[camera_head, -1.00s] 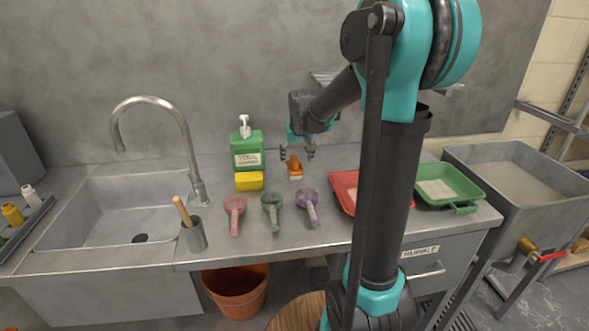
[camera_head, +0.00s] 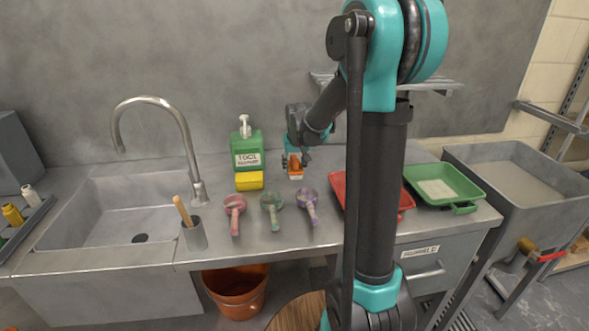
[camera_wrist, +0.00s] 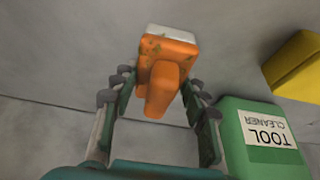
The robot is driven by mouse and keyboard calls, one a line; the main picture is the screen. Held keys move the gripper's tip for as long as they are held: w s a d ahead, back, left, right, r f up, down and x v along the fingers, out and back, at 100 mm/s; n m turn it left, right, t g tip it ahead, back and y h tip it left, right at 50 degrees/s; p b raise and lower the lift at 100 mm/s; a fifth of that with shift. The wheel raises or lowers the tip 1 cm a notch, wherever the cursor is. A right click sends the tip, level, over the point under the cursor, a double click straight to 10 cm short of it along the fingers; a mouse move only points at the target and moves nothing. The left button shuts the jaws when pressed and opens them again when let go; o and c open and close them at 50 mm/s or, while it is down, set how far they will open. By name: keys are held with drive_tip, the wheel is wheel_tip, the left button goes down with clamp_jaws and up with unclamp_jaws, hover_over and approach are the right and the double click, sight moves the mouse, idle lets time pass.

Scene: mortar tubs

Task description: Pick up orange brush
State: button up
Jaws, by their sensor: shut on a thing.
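The orange brush (camera_head: 295,170) is on the grey counter near the back wall, right of the yellow sponge. It has an orange body and a pale base. My gripper (camera_head: 296,160) is down at the brush, shut on it. In the wrist view, the brush (camera_wrist: 168,68) lies between the fingers of my gripper (camera_wrist: 158,84), with its rounded orange handle toward the palm and its pale edge at the far side. From the head camera the brush still appears at counter level; I cannot tell whether it touches the counter.
A green tool cleaner bottle (camera_head: 246,150) and yellow sponge (camera_head: 249,181) stand close to the left. Pink (camera_head: 234,203), green (camera_head: 271,200) and purple (camera_head: 308,196) scoops lie in front. Red (camera_head: 340,188) and green (camera_head: 440,184) trays are to the right, the red partly hidden by my arm.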

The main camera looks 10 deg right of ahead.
sight(295, 158)
drive_tip(key=c, duration=0.4)
drive_tip(key=shift+r, duration=0.15)
wheel_tip(295, 158, up, 20)
drive_tip(key=shift+f, duration=0.1)
idle(0.3)
drive_tip(key=o, duration=0.7)
drive_tip(key=c, duration=0.4)
drive_tip(key=shift+o, duration=0.2)
